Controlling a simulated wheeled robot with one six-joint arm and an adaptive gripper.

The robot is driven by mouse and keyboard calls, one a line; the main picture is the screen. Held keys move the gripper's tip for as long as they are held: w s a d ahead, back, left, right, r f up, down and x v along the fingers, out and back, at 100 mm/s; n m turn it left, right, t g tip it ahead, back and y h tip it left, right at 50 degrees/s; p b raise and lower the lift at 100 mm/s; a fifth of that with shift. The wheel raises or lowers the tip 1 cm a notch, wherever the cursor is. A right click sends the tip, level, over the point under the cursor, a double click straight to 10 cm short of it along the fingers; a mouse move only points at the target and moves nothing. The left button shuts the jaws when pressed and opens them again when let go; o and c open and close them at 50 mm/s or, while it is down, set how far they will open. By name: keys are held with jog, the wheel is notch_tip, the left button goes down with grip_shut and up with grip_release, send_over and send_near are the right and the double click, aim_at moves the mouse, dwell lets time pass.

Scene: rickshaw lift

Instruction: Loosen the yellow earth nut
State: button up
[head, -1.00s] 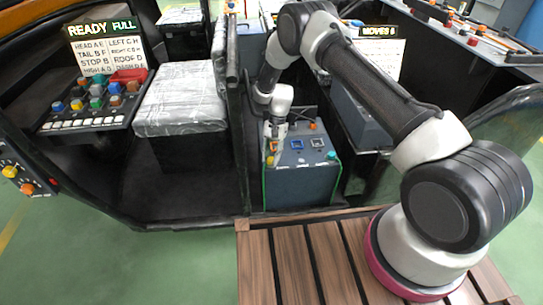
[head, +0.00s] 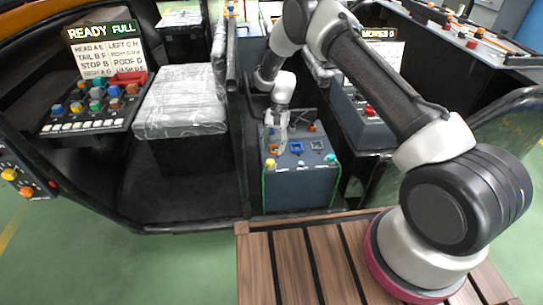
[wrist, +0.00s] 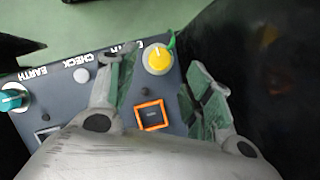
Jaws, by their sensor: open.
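The yellow earth nut (head: 270,163) is a round knob at the front left corner of the grey box's top. In the wrist view the yellow nut (wrist: 158,58) has a white mark on its face and a green wire beside it. My gripper (head: 276,143) is over the left part of the box, a little behind the nut. In the wrist view my gripper (wrist: 155,80) has its fingers spread, with the nut near the gap between their tips. The fingers hold nothing. I cannot tell the exact height of the tips above the panel.
The panel has an orange-framed square (wrist: 150,115), a white button (wrist: 81,75) and a teal knob (wrist: 13,99). The teal knob (head: 330,157) is at the box's front right. A padded seat (head: 181,104) stands left, beyond a dark upright. Wooden slats (head: 290,262) lie in front.

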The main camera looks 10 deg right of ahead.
jog(key=v, duration=0.6)
jog(key=shift+r, duration=0.15)
jog(key=shift+w, duration=0.1)
jog(key=s+d+n+g+h, duration=0.1)
jog(key=s+d+n, duration=0.2)
jog(key=s, duration=0.2)
jog(key=s+d+r+n+t, duration=0.1)
jog(key=s+d+r, duration=0.35)
jog(key=r, duration=0.35)
jog(key=s+d+r+n, duration=0.1)
jog(key=s+d+r, duration=0.35)
jog(key=r, duration=0.35)
jog(key=s+d+r+n+t, duration=0.1)
jog(key=s+d+r+n, duration=0.1)
jog(key=s+d+r, duration=0.45)
jog(key=s+d+r+t, duration=0.3)
jog(key=s+r, duration=0.5)
jog(key=s+d+r+m+t+h, duration=0.1)
jog(key=s+d+r+t, duration=0.2)
jog(key=s+r, duration=0.5)
jog(key=shift+s+d+r+t, duration=0.25)
jog(key=shift+s+d+t, duration=0.05)
jog(key=shift+s+t, duration=0.35)
